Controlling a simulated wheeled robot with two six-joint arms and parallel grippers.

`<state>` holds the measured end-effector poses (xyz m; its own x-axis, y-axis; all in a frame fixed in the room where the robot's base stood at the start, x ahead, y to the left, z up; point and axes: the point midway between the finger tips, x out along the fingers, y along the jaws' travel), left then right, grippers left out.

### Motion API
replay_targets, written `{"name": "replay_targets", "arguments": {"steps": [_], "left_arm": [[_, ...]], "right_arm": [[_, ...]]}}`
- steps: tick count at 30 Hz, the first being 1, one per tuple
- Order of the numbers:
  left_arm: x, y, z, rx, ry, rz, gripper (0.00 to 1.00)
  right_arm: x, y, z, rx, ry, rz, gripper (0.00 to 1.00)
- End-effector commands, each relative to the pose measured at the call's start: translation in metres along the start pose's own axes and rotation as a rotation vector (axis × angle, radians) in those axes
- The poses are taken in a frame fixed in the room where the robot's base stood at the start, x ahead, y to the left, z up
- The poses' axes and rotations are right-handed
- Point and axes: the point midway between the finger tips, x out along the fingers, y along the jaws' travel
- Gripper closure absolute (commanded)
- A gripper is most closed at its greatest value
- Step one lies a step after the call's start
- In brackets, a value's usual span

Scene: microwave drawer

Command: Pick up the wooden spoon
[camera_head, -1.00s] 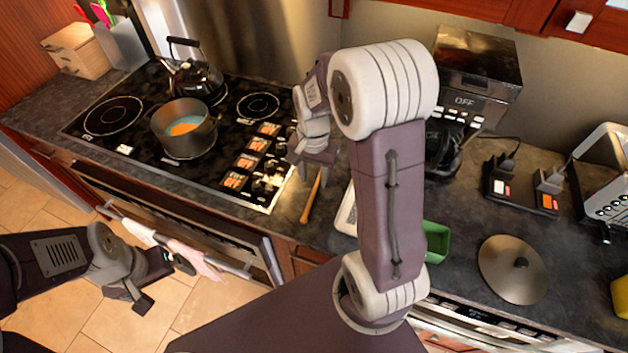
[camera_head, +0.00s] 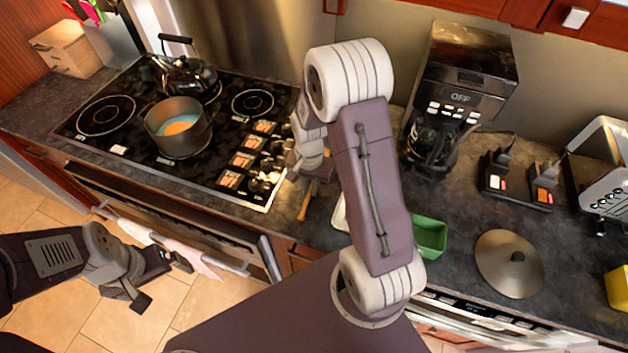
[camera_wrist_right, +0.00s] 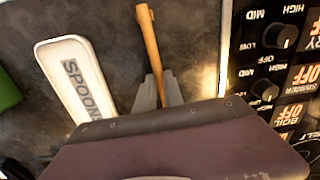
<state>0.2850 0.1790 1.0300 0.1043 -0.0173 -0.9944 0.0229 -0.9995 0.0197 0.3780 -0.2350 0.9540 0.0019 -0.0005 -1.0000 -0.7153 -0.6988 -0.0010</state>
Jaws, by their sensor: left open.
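The wooden spoon (camera_head: 305,203) lies on the dark counter just right of the stove; only its light brown handle shows. In the right wrist view the handle (camera_wrist_right: 148,35) runs down between the fingers of my right gripper (camera_wrist_right: 158,92), and its lower part is hidden by the gripper. I cannot tell whether the fingers press on it. In the head view my right gripper (camera_head: 312,172) is low over the spoon, partly hidden by my arm. My left gripper (camera_head: 160,280) is open and empty in front of the oven, far from the spoon.
A white spoon rest (camera_wrist_right: 75,80) marked "SPOON" lies beside the spoon. The stove (camera_head: 200,180) with its knobs borders the other side. A pot (camera_head: 178,128) and a kettle (camera_head: 187,75) stand on it. A coffee maker (camera_head: 455,90), green container (camera_head: 430,236) and lid (camera_head: 508,264) are rightward.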

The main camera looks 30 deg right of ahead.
Motion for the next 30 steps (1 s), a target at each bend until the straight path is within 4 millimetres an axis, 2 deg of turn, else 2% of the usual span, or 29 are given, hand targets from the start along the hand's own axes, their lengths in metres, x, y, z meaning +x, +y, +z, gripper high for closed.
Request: {"name": "replay_targets", "arguments": {"steps": [12,16,20,30], "left_arm": [[0.0,0.0,0.0,0.0,0.0,0.0,0.01],[0.001,0.0,0.0,0.0,0.0,0.0,0.01],[0.003,0.0,0.0,0.0,0.0,0.0,0.01],[0.009,0.0,0.001,0.0,0.0,0.0,0.01]], "right_arm": [[-0.004,0.0,0.0,0.0,0.0,0.0,1.0],[-0.019,-0.001,-0.001,0.0,0.003,-0.002,1.0],[-0.044,0.001,-0.001,0.001,0.004,-0.003,1.0],[-0.087,0.076,0.017,0.006,0.004,-0.002,1.0]]}}
